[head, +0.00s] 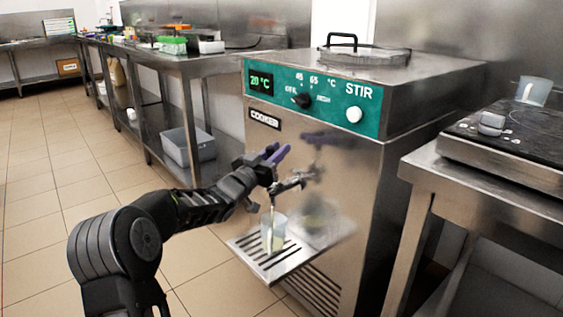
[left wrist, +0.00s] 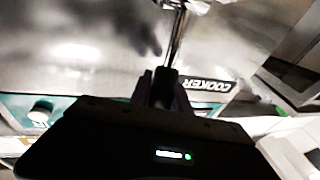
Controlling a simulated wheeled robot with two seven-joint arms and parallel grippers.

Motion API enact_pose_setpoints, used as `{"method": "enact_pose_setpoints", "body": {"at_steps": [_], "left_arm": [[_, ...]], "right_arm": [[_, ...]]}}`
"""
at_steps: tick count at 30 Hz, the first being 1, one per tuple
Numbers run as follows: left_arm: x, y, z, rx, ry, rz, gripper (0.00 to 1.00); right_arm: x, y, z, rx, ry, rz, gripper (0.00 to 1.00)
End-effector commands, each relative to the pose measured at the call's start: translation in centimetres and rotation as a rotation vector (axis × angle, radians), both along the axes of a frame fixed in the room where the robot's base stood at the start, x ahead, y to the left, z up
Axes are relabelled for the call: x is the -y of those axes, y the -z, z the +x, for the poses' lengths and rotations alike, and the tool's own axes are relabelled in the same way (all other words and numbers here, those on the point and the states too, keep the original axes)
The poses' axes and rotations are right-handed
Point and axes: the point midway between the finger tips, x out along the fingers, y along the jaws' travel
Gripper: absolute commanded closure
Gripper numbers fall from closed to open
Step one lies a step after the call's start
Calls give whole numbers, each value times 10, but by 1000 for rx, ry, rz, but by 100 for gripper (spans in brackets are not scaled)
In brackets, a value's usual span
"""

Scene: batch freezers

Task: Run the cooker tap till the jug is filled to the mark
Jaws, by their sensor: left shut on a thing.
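The cooker (head: 330,170) is a steel cabinet with a green panel reading 20 °C. Its metal tap (head: 291,184) sticks out of the front. A clear jug (head: 273,231) stands upright on the slotted drip tray (head: 262,262) under the spout. Pale yellowish liquid shows in the jug, and a thin pale stream seems to run down into it. I cannot make out the mark. My left gripper (head: 277,153), with purple fingers, is at the tap's top, shut on the dark tap handle (left wrist: 163,88). The tap (left wrist: 178,38) also shows in the left wrist view. My right gripper is out of view.
A steel table (head: 480,190) at the right holds a black-topped appliance (head: 515,135) and another clear jug (head: 533,91). A long bench (head: 185,62) with coloured items runs along the back left, a grey bin (head: 188,146) on its lower shelf. The tiled floor at left is clear.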

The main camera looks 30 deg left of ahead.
Motion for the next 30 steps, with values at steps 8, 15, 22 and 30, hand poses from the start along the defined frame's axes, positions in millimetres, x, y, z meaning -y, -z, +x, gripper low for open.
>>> {"method": "enact_pose_setpoints", "body": {"at_steps": [8, 15, 22, 30], "left_arm": [[-2, 0, -7, 64, 0, -19, 100], [-2, 0, -7, 62, 0, -19, 73], [-2, 0, -7, 63, 0, -19, 55], [-2, 0, -8, 63, -1, -18, 55]], "right_arm": [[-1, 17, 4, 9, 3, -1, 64], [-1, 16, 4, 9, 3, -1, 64], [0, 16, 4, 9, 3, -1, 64], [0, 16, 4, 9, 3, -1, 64]]}}
